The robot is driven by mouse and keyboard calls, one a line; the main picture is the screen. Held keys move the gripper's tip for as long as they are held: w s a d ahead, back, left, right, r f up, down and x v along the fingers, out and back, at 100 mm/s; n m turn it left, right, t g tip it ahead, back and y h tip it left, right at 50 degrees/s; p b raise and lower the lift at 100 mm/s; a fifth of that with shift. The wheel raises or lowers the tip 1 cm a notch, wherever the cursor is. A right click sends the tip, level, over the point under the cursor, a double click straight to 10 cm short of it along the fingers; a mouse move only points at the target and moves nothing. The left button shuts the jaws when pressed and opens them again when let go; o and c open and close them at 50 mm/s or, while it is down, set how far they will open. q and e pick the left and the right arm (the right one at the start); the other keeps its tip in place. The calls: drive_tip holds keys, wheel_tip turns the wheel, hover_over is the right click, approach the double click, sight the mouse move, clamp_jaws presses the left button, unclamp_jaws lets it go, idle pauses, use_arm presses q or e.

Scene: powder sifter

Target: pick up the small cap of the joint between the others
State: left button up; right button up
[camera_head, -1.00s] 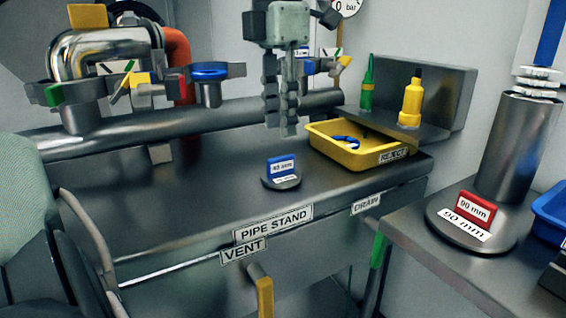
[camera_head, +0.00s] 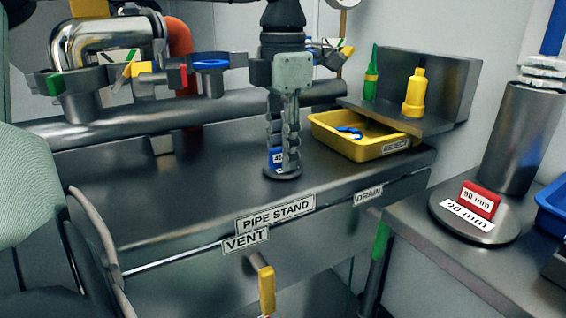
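The small cap (camera_head: 283,176) is a dark disc with an upright blue tag, standing on the steel bench marked PIPE STAND. My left gripper (camera_head: 282,166) points straight down over it. Its two fingers are apart, with a narrow gap, and are low around the blue tag. They partly hide the tag, and I cannot tell whether they touch it. A larger cap (camera_head: 480,225) with a red tag reading 90 mm lies on the right-hand table. My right gripper is not in view.
A yellow REJECT tray (camera_head: 345,146) with a blue item is right of my gripper. Behind it, a steel ledge holds a green bottle (camera_head: 371,80) and a yellow bottle (camera_head: 415,95). A horizontal pipe (camera_head: 110,127) runs behind. The bench left of the cap is clear.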

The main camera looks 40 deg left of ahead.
use_arm(q)
clamp_jaws()
drive_tip(key=shift+r, duration=0.1)
